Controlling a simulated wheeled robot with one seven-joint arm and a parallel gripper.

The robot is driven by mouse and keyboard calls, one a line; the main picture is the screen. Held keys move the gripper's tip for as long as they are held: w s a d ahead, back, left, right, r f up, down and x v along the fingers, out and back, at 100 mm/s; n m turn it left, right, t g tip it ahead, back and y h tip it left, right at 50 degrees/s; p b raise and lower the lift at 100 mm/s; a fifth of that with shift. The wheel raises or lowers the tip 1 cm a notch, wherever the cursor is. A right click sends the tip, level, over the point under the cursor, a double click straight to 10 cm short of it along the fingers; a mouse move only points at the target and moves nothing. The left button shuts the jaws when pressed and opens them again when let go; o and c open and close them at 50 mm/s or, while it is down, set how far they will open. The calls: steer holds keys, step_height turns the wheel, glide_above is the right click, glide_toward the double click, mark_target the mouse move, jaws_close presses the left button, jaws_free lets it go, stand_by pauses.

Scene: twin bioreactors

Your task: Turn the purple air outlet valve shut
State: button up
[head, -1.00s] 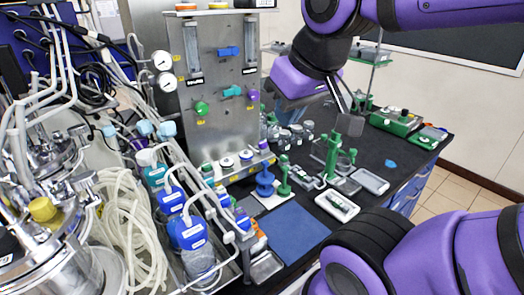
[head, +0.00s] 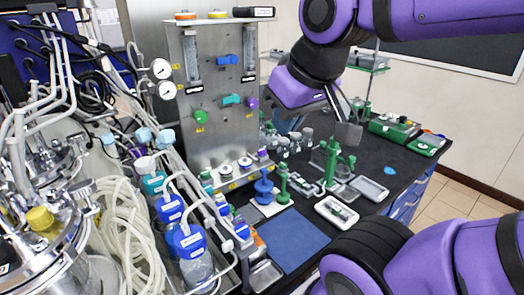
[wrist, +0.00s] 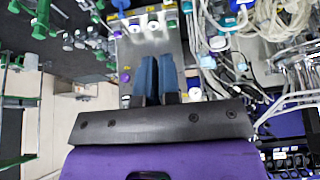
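The purple air outlet valve (head: 252,103) is a small round knob on the right side of the upright metal panel (head: 213,140). A purple knob also shows in the wrist view (wrist: 125,77), left of my fingers. My gripper (head: 343,118) is right of the panel in the head view, apart from the valve, with its fingers pointing down in the picture. In the wrist view, my gripper (wrist: 157,62) has two bluish fingers with a narrow gap and nothing visible between them. The valve's exact turn angle is too small to tell.
A green knob (head: 201,116), a teal valve (head: 230,99) and a blue valve (head: 227,60) are on the same panel. Green stands (head: 328,160) and small glassware are on the dark bench below my gripper. Tubing and blue-capped bottles (head: 187,241) crowd the left.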

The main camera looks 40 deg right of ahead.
steer(key=o, duration=0.4)
steer(key=shift+w, duration=0.1)
steer(key=shift+c, duration=0.2)
steer(key=o, duration=0.6)
steer(key=shift+w+d+n+h, duration=0.25)
steer(key=shift+w+n, duration=0.1)
steer(key=shift+w, duration=0.25)
steer(key=shift+w+d+n+h, duration=0.15)
steer(key=shift+w+d+n, duration=0.15)
steer(key=shift+w, duration=0.3)
steer(key=n+g+h, duration=0.3)
steer(key=n+g, duration=0.1)
steer(key=n, duration=1.7)
glide_above(261, 150)
steer(key=s+a, duration=0.1)
steer(key=a, duration=0.2)
step_height(261, 150, down, 23)
steer(key=shift+t, duration=0.3)
steer(key=shift+d+x, duration=0.1)
steer(key=shift+x, duration=1.55)
steer(key=shift+d+x, duration=0.15)
steer(key=shift+x, duration=1.5)
steer(key=shift+s+r, duration=0.1)
steer(key=shift+s, duration=0.05)
